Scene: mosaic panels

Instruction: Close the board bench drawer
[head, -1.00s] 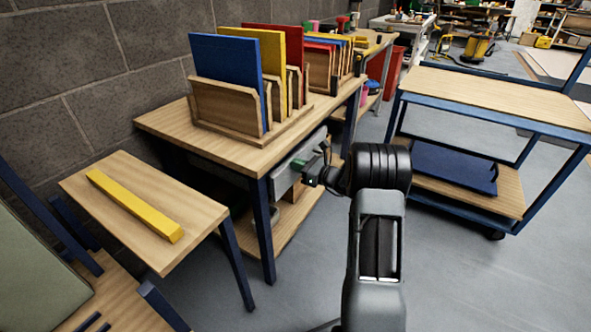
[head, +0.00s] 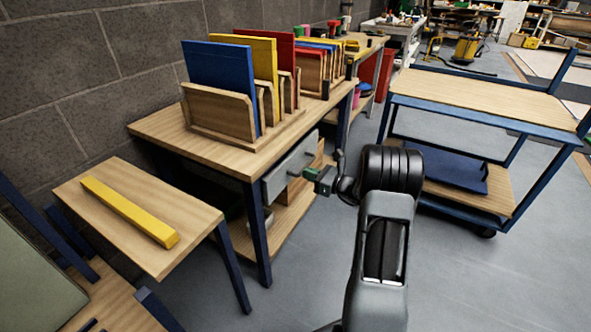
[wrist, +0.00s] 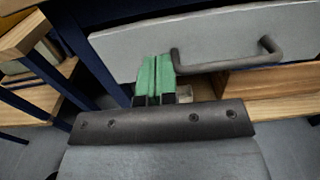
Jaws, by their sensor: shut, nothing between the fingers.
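The board bench (head: 150,125) stands against the wall, with a grey drawer front (head: 278,182) under its wooden top. The drawer front lies close to the bench's front edge; I cannot tell whether it is fully flush. In the wrist view the drawer front (wrist: 215,38) spans the top, with a dark bar handle (wrist: 225,63) on it. My gripper (head: 308,173) is shut and empty, in front of the drawer. Its green fingertips (wrist: 154,62) overlap the drawer's lower edge in the wrist view, left of the handle. Contact cannot be told.
Blue, yellow and red boards (head: 222,72) stand in wooden racks on the bench. A small table (head: 110,215) with a yellow bar (head: 130,210) is at the left. A blue-framed cart (head: 480,98) stands at the right. Grey floor (head: 465,275) is free in front.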

